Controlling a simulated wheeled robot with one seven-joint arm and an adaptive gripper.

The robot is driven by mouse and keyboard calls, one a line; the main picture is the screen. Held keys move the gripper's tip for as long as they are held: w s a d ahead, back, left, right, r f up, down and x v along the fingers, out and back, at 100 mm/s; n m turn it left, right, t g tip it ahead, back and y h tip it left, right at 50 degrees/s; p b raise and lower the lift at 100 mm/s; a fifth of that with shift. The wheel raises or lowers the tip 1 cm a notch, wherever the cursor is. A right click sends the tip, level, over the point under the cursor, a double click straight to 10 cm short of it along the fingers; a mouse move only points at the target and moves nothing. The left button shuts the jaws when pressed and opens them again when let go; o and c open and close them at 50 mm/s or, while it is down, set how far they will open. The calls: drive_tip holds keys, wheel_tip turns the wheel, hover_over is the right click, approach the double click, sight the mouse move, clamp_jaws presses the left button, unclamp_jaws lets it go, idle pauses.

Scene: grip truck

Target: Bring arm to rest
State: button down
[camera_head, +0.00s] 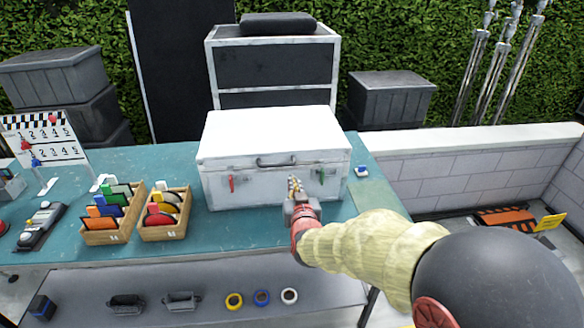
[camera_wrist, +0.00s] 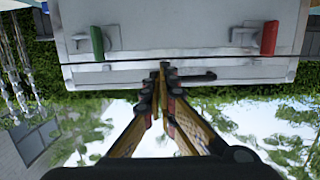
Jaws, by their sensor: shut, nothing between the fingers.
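My gripper (camera_head: 293,186) is shut and empty in front of the white case (camera_head: 270,132) on the teal table. My arm stretches in from the lower right in the head view. In the wrist view the closed fingertips (camera_wrist: 163,70) point at the front of the case (camera_wrist: 185,72). The case's dark handle (camera_wrist: 195,76) shows beside the fingertips there; I cannot tell whether they touch it. A red latch (camera_head: 231,184) and a green latch (camera_head: 320,177) are on the case front. The case lid is closed.
Tape rolls (camera_head: 234,301) lie on the lower shelf. A small blue and white object (camera_head: 361,171) sits right of the case. A low white wall (camera_head: 480,140) runs at the right.

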drive_tip(key=s+f+n+g, duration=0.1)
drive_tip(key=s+f+g, duration=0.7)
drive_tip(key=s+f, duration=0.65)
drive_tip(key=s+d+r+g+h, duration=0.1)
drive_tip(key=s+d+r+g, duration=0.1)
drive_tip(key=s+d+r, duration=0.35)
drive_tip(key=s+d+r+m+g, duration=0.1)
drive_tip(key=s+d+r, duration=0.1)
drive_tip(key=s+d, duration=0.55)
drive_tip(key=s+d+r+g+h, duration=0.1)
drive_tip(key=s+d+r+g, duration=0.2)
drive_tip(key=s, duration=0.5)
drive_tip(key=s+d+r+m+t+h, duration=0.1)
drive_tip(key=s+d+r+m+t, duration=0.1)
drive_tip(key=d+r, duration=0.5)
drive_tip(key=shift+s+d+r+t, duration=0.3)
drive_tip(key=shift+s+r+t, duration=0.4)
drive_tip(key=shift+t, duration=0.2)
